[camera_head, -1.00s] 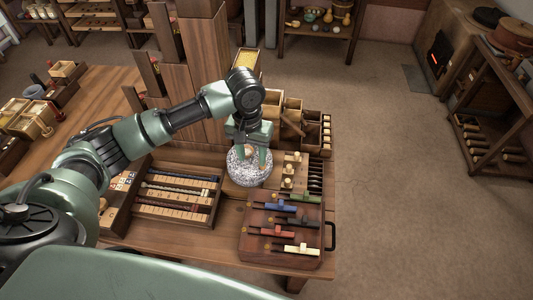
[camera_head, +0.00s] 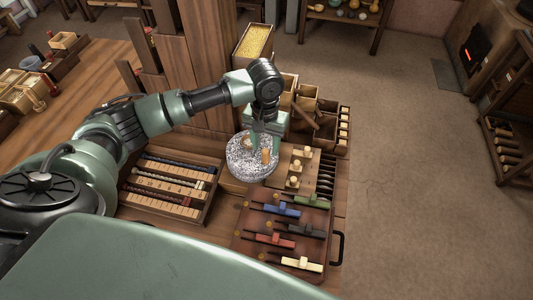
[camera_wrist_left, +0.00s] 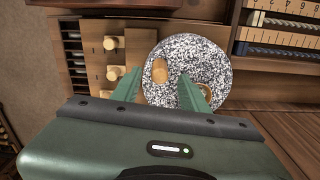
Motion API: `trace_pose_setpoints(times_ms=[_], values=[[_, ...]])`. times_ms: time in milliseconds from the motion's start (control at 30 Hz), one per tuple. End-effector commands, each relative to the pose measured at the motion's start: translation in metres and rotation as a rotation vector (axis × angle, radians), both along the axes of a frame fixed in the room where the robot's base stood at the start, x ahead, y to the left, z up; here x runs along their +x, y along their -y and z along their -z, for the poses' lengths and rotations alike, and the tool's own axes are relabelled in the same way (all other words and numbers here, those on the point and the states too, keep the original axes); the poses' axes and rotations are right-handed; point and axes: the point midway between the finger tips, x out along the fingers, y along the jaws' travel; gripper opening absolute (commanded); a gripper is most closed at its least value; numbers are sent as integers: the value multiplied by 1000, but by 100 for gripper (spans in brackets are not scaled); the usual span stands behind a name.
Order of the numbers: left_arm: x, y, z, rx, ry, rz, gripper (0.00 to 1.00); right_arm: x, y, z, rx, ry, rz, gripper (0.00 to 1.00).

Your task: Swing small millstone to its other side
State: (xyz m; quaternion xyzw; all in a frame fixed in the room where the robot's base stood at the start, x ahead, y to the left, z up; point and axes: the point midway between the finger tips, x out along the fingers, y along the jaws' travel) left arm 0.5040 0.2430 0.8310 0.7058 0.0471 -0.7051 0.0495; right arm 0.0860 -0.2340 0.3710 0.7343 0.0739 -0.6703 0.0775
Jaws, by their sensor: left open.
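The small millstone (camera_head: 240,166) is a round, speckled grey-white stone lying flat on the bench. A short wooden handle peg (camera_head: 266,156) stands on its right part. A second tan wooden part (camera_head: 247,145) shows nearer the middle. My left gripper (camera_head: 265,143) is open, pointing down over the stone's right and back part. In the left wrist view the stone (camera_wrist_left: 211,58) fills the upper middle. The peg (camera_wrist_left: 160,71) appears between the two open fingers (camera_wrist_left: 158,80), just past their tips, and contact is not visible. The second wooden part is partly hidden by a finger there. My right gripper is not in view.
A board with wooden knobs (camera_head: 299,181) stands close right of the stone. A board with coloured sliders (camera_head: 287,232) lies in front. A rack of rods (camera_head: 171,186) lies left. Tall wooden posts (camera_head: 190,70) and a yellow-filled box (camera_head: 254,40) stand behind. Open floor lies right.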

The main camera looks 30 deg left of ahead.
Motion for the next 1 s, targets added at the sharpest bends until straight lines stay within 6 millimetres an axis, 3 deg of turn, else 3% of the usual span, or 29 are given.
trace_pose_setpoints(times_ms=[100,300,633,667,800,1000], values=[[-1,0,21,0,-3,0,44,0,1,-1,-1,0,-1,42],[0,0,43,0,-1,0,44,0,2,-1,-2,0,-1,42],[0,0,49,0,0,1,44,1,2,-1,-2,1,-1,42],[0,0,49,0,0,1,41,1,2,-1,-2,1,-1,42],[0,0,49,0,0,1,2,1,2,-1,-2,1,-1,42],[0,0,49,0,1,1,0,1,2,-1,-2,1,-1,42]])
